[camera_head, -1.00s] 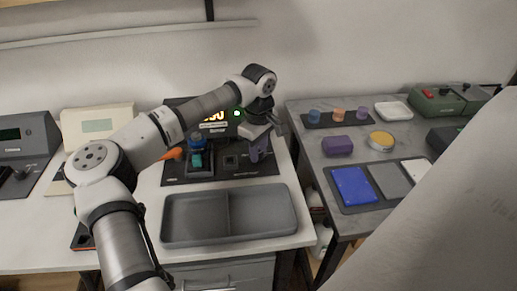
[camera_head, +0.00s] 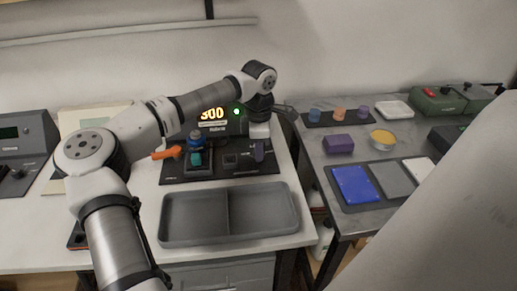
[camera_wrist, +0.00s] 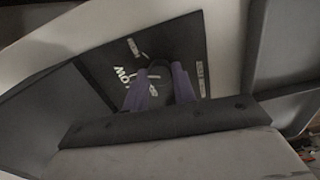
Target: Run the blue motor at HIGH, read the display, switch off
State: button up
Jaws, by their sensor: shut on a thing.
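The blue motor (camera_head: 196,138) sits in a teal holder on the dark test station (camera_head: 225,171). The lit display (camera_head: 212,114) behind it shows yellow digits that look like 300, though the first digit is not sharp. A green lamp (camera_head: 237,112) glows beside the display. My gripper (camera_head: 259,151) is low over the right side of the station. In the wrist view its purple fingers (camera_wrist: 160,88) are shut on a dark knob (camera_wrist: 159,72), which they partly hide. A LOW label (camera_wrist: 121,74) shows beside it; the knob's exact setting cannot be told.
An orange-handled tool (camera_head: 166,153) lies left of the motor. A grey two-part tray (camera_head: 230,238) stands in front of the station. The right-hand table (camera_head: 310,137) holds small coloured parts, a yellow-topped tin (camera_head: 382,139) and a blue pad (camera_head: 355,185).

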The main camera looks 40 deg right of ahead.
jog(key=n, duration=0.4)
jog(key=shift+n+b, duration=0.3)
jog(key=shift+b, duration=0.05)
jog(key=n, duration=0.3)
jog(key=shift+n+b, duration=0.3)
jog(key=shift+n, duration=0.1)
jog(key=n, duration=0.4)
jog(key=shift+b, duration=0.4)
jog(key=shift+n+b, duration=0.3)
jog(key=shift+n, duration=1.4)
jog(key=o, duration=1)
jog(key=shift+r, duration=0.1)
notch_tip(320, 180, up, 14)
jog(key=shift+f, duration=0.15)
